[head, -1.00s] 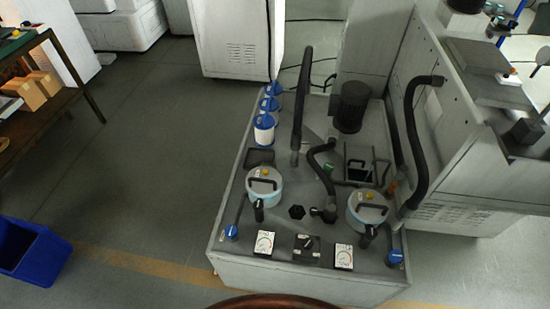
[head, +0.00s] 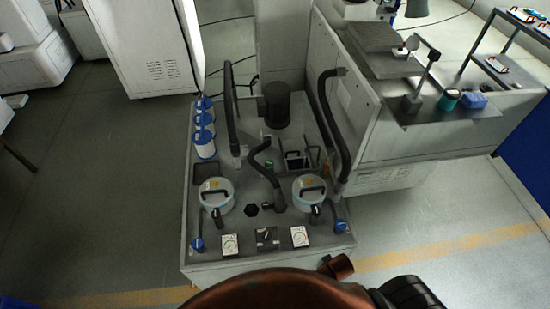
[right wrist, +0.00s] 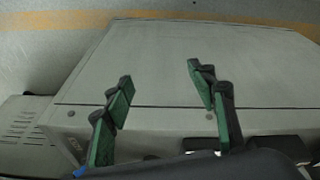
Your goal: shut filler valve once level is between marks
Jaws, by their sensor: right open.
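The grey tank unit (head: 188,215) stands ahead with two round, pale blue lidded canisters, the left one (head: 216,196) and the right one (head: 309,191). A blue valve handle (head: 197,244) is at its left front and another (head: 340,227) at its right front. I cannot tell which is the filler valve. The left dial gauge (head: 230,244) and right dial gauge (head: 299,237) flank a black knob (head: 266,238); their readings are too small. No liquid level can be made out. My right gripper (right wrist: 160,78) is open and empty above a pale grey panel (right wrist: 205,45). My left gripper is out of view.
Black hoses (head: 335,130) rise from the tank unit. White-and-blue filter cartridges (head: 204,145) stand at its left rear. A grey machine (head: 390,150) with a cluttered top stands close at right. Floor is clear at left.

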